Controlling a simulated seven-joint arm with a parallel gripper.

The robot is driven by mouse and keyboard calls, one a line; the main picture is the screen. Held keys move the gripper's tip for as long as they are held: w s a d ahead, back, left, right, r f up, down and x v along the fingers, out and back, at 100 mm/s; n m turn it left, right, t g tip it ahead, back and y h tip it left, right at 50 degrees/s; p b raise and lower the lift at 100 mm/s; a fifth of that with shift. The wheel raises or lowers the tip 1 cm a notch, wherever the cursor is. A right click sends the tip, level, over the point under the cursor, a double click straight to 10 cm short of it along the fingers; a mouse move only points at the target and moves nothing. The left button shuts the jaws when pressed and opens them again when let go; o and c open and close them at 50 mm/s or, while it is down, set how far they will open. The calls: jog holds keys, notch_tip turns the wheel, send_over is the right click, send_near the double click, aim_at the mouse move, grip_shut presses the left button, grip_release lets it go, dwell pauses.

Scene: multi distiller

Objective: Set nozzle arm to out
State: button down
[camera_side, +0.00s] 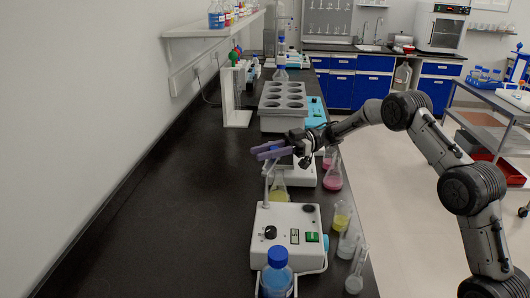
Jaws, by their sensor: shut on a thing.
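My gripper (268,153), with purple fingers, is at the middle of the side view, above the bench. It is shut on a thin pale piece, which looks like the nozzle arm (267,174). The fingers hide its upper part. The nozzle arm rises at the back left of a white distiller unit (263,229) with a black knob, a small display and a green switch. A flask with yellow liquid (280,190) stands just behind the unit, below my gripper. The exact angle of the nozzle arm is too small to tell.
A blue-capped bottle (277,268) stands at the front of the unit. Glassware (343,215) lines the bench's right edge. A second white unit (302,175), pink flasks (332,179) and a block with round wells (283,106) stand behind. The bench (165,200) is clear at left.

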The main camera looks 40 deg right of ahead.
jog(key=shift+r, duration=0.1)
jog(key=c, duration=0.6)
grip_release()
jog(key=v, duration=1.3)
jog(key=shift+d, duration=0.35)
